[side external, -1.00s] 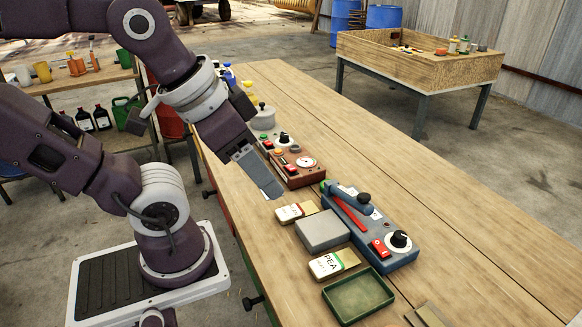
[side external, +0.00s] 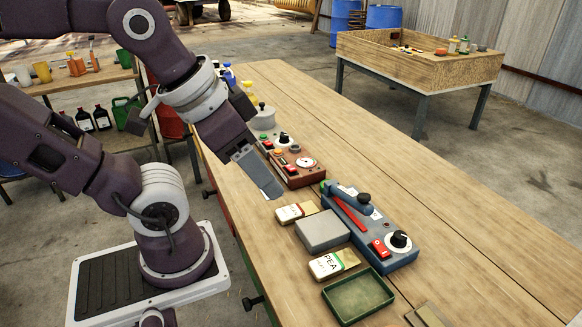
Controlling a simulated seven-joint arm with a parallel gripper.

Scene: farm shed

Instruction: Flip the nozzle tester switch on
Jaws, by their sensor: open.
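My gripper (side external: 268,187) hangs over the near side of the long wooden table, pointing down and to the right. It is open, seen side-on, with nothing visible between its fingers. A blue-grey device (side external: 372,232) with a long red lever, a red switch (side external: 380,248) and a black-and-white knob stands to its right. A red-brown box (side external: 300,172) with a round gauge, a knob and a red switch (side external: 290,169) stands just behind the gripper. I cannot tell which of the two is the nozzle tester, nor how either switch is set.
A grey block (side external: 322,231), two seed packets (side external: 296,212) (side external: 333,263) and a green tray (side external: 357,297) lie in front of the blue-grey device. A lidded pot (side external: 263,117) stands farther back. The table's right side (side external: 440,200) is clear.

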